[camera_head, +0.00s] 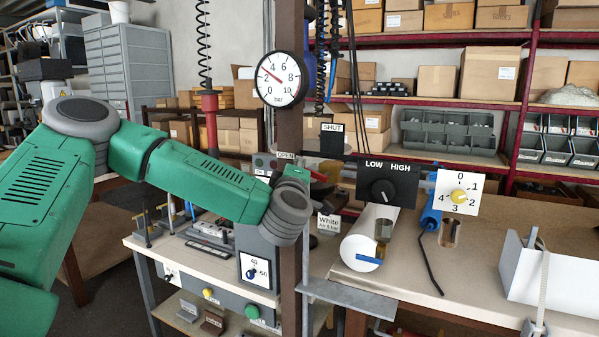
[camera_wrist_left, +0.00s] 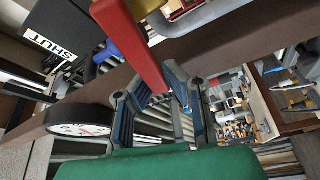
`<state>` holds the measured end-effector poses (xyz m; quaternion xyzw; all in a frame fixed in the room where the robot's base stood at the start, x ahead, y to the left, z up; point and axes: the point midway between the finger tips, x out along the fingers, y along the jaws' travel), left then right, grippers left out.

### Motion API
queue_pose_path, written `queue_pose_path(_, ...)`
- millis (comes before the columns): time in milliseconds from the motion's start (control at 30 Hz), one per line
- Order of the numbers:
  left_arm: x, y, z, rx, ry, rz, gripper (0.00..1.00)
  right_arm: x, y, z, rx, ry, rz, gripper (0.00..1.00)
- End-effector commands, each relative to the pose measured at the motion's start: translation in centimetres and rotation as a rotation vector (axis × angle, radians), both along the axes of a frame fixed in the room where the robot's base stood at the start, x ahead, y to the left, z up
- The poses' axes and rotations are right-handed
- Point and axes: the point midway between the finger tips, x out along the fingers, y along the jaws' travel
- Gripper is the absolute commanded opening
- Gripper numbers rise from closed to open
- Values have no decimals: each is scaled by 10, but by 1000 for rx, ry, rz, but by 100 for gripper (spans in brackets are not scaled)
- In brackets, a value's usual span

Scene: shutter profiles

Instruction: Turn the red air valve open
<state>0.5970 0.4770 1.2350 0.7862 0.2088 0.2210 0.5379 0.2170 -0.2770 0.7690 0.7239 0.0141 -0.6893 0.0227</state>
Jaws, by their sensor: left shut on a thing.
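In the left wrist view a red valve lever (camera_wrist_left: 138,40) comes down from the top edge, and its end sits between the fingers of my left gripper (camera_wrist_left: 163,88). The gripper is shut on the lever. A black SHUT sign (camera_wrist_left: 62,35) is at upper left there; it also shows in the head view (camera_head: 332,128), right of the brown post. An OPEN sign (camera_head: 286,155) is left of the post. My left wrist hides most of the gripper in the head view. My right gripper is not in view.
The brown post (camera_head: 290,110) stands close to my left wrist. Workbench (camera_head: 470,275) on the right carries a white roll (camera_head: 368,238), a LOW/HIGH switch panel (camera_head: 387,183) and a dial plate (camera_head: 459,189). A red air tool (camera_head: 209,120) hangs from a coiled hose at left.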

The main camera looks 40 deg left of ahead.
Motion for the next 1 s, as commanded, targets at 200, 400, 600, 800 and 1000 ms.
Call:
queue_pose_path(200, -1, 0, -9, -167, -46, -5, 0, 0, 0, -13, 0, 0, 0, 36)
queue_pose_path(400, -1, 1, -14, -274, -76, -4, 0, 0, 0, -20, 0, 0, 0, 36)
queue_pose_path(600, -1, 2, -17, -337, -92, -4, 0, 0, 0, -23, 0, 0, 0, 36)
queue_pose_path(800, -2, 2, -19, -360, -94, -3, 0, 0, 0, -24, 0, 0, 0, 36)
queue_pose_path(1000, -2, 2, -21, -362, -91, -3, 0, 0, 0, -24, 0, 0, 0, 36)
